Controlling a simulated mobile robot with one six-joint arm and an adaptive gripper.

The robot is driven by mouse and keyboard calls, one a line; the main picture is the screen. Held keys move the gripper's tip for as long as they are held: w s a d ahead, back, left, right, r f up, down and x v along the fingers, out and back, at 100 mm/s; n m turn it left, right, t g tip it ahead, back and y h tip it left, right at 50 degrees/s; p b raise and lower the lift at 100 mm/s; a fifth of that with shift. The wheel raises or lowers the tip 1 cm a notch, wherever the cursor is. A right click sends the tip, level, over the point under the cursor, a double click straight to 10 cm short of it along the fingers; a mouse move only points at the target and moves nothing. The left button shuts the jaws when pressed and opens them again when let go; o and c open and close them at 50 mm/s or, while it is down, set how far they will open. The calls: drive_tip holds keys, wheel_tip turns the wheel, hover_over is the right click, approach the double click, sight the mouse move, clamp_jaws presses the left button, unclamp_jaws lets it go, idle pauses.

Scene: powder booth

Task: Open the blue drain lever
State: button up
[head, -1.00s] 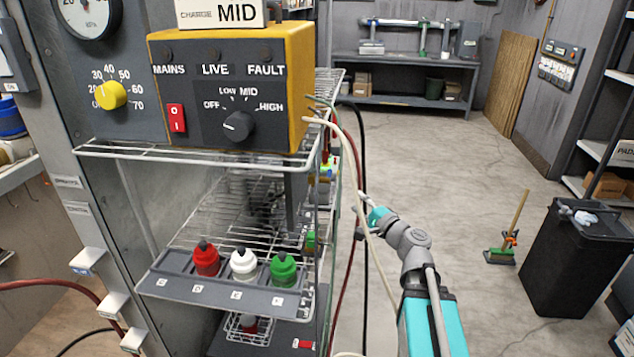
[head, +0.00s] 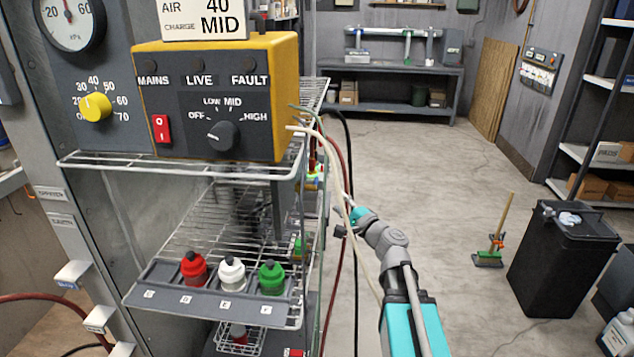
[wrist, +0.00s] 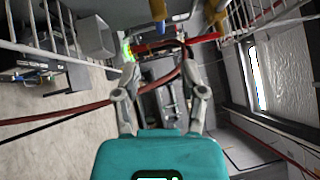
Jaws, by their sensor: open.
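In the head view my gripper (head: 340,218) is right of the wire rack, partly behind a pale hose. Small coloured fittings (head: 313,178) show at the rack's right side; the lever is not clear there.
A wire rack (head: 190,240) with red, white and green bottles stands left of my arm. Hoses (head: 347,160) hang beside my gripper, and a dark red hose (wrist: 60,115) crosses the wrist view. A black bin (head: 565,265) and broom stand right. Open floor lies between.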

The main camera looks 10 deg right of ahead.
sight(316, 180)
drive_tip(key=p+x, duration=0.1)
drive_tip(key=x, duration=1)
drive_tip(key=shift+w+a+r, duration=0.1)
drive_tip(key=shift+w, duration=0.05)
clamp_jaws()
